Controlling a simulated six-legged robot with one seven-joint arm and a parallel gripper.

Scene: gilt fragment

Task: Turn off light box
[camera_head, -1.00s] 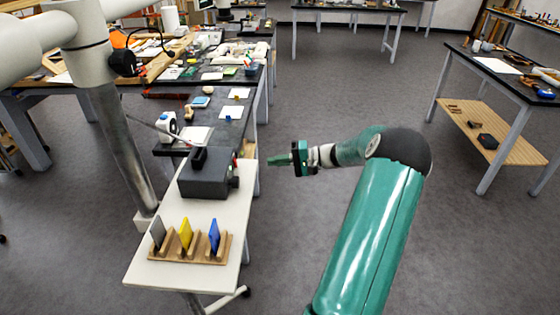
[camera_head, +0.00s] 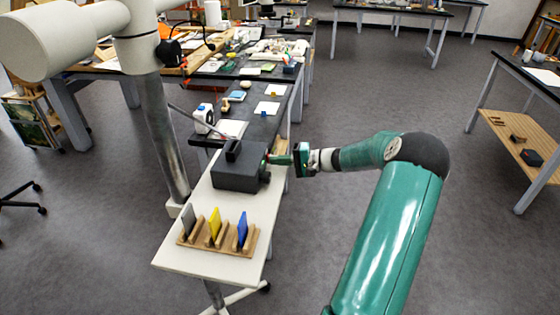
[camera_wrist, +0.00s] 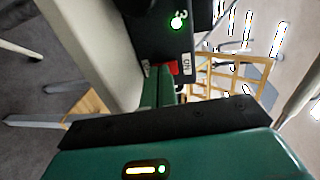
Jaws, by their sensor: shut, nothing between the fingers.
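The light box (camera_head: 238,168) is a dark grey box on a small white table in the head view. In the wrist view its dark side (camera_wrist: 150,35) fills the upper middle, with a red switch (camera_wrist: 172,68) beside a white label (camera_wrist: 187,65) reading "ON". My green gripper (camera_head: 272,159) is shut and empty, its tips at the box's right side. In the wrist view the shut fingers (camera_wrist: 158,88) end right by the red switch; I cannot tell whether they touch it. The fingers partly hide the switch.
The white table (camera_head: 190,255) also bears a wooden rack (camera_head: 250,245) with a grey, a yellow and a blue plate in front of the box. A pale stand column rises at the table's left. A cluttered dark bench (camera_head: 262,125) lies behind. Open floor is on the right.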

